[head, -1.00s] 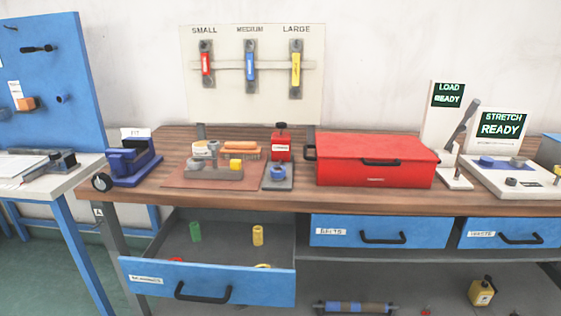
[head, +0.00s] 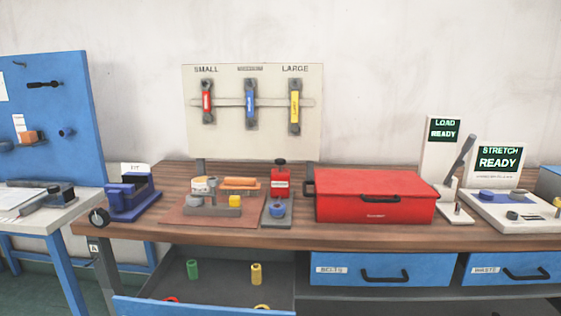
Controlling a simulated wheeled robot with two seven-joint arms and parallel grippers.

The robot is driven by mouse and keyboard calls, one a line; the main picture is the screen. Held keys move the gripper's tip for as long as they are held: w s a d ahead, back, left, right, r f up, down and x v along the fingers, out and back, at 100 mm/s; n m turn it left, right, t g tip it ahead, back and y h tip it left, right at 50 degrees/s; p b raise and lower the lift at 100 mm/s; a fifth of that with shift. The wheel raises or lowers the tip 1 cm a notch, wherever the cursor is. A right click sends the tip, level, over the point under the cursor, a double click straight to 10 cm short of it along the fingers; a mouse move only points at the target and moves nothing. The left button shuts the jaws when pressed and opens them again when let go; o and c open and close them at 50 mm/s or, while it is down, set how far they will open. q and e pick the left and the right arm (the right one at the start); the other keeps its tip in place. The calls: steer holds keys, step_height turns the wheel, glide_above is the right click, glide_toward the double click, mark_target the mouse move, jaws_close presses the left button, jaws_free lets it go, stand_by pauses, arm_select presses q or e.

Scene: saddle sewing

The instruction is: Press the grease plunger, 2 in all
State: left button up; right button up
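The grease dispenser (head: 280,183) is a red block with a dark plunger knob (head: 280,162) on top. It stands upright on the wooden bench, left of the red toolbox. A small blue round piece (head: 277,209) sits on the grey base in front of it. The plunger knob stands up above the red body, with nothing touching it. Neither of my grippers shows in the head view.
A red toolbox (head: 375,197) stands close on the right. On the left a brown mat (head: 180,216) holds a grey fixture, an orange brush and a yellow block. A blue drawer (head: 200,306) stands open below. A blue vise (head: 130,198) is at the bench's left end.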

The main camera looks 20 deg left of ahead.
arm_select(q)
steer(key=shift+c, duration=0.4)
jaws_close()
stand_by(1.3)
